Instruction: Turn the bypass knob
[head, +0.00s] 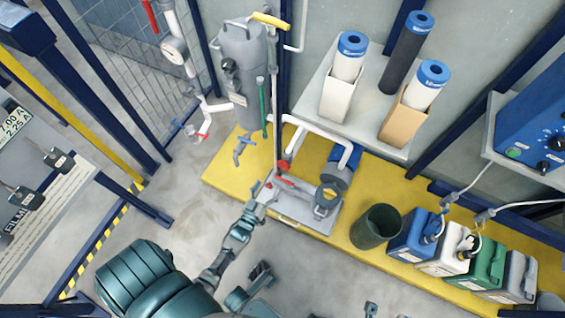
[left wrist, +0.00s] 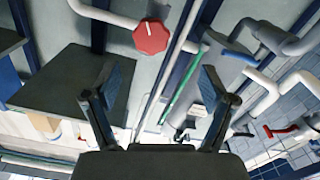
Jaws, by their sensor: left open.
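The knob is a red, many-sided cap with a white line on its face. In the left wrist view the red knob (left wrist: 151,37) sits on a pale pipe just beyond my fingers, a little left of centre. In the head view the small red knob (head: 283,167) stands by the upright pipe above the grey pump plate. My left gripper (head: 264,190) reaches up to this spot from the lower left. Its two fingers (left wrist: 160,72) are spread and empty, apart from the knob. My right gripper cannot be made out clearly; some dark parts show at the head view's bottom edge.
A dark bin (head: 376,227) and several canisters stand right. A red valve handle (left wrist: 281,130) shows in the wrist view.

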